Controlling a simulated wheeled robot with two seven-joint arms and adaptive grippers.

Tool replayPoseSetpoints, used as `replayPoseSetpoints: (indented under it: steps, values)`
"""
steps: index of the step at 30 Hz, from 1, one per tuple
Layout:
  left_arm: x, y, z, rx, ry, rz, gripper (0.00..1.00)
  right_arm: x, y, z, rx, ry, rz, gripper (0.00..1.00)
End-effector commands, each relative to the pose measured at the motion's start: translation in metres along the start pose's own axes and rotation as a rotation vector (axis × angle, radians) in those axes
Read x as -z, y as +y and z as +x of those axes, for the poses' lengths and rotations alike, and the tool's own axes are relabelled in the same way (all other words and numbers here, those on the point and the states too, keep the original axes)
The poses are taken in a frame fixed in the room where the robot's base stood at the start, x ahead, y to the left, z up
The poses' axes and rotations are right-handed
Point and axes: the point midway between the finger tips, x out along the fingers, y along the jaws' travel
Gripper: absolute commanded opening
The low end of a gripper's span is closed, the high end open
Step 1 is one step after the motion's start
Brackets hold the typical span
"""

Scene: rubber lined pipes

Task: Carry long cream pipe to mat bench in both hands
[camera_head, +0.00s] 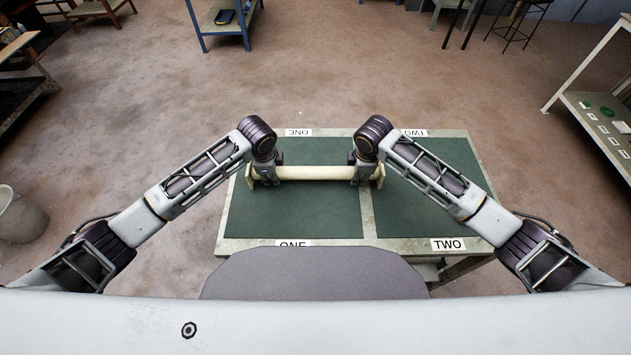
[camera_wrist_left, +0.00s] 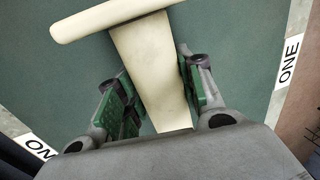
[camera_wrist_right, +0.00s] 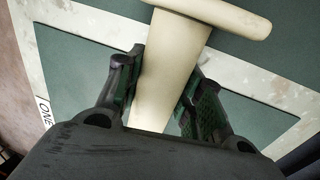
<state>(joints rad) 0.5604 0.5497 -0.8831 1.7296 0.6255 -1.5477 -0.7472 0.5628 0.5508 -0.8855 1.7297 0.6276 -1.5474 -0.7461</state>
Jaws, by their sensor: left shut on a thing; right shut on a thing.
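The long cream pipe (camera_head: 315,172) lies level, left to right, over the mat bench (camera_head: 232,243), with a wider flange at each end. It spans green mat ONE (camera_head: 290,220), and its right end reaches over the pale divider beside mat TWO (camera_head: 420,205). My left gripper (camera_head: 263,174) is shut on the pipe near its left flange; the left wrist view shows the pipe (camera_wrist_left: 155,75) between the green-padded fingers. My right gripper (camera_head: 366,172) is shut on it near the right flange; the right wrist view shows the pipe (camera_wrist_right: 165,75) between its fingers. I cannot tell whether the pipe touches the mat.
A shelf with small items (camera_head: 600,125) stands at the right. A blue-framed table (camera_head: 225,20) and stools (camera_head: 515,25) are at the back. A pale bin (camera_head: 20,215) stands at the left. The floor around the bench is mostly clear.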

Motion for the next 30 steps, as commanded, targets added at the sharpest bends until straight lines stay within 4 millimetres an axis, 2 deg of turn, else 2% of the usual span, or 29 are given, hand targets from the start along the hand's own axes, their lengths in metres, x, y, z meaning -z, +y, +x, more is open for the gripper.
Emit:
replayPoseSetpoints:
  steps: [7, 8, 13, 23, 30]
  values:
    - [-0.001, 0.000, 0.004, 0.002, -0.001, -0.001, 0.00, -0.001, 0.000, 0.004, -0.002, -0.001, 0.001, 0.00]
    - [-0.001, 0.001, 0.005, 0.000, -0.002, -0.001, 0.38, -0.001, -0.001, 0.005, 0.000, -0.002, 0.001, 0.38]
    - [-0.001, 0.001, 0.004, 0.000, -0.001, 0.000, 0.59, -0.001, -0.001, 0.004, 0.000, -0.001, 0.001, 0.59]
    - [0.000, 0.001, 0.004, 0.000, 0.000, 0.000, 0.59, 0.000, -0.001, 0.004, 0.000, 0.000, 0.000, 0.59]
    - [0.000, 0.000, -0.007, 0.002, 0.000, 0.000, 0.59, 0.000, -0.001, 0.004, 0.000, 0.000, 0.000, 0.59]
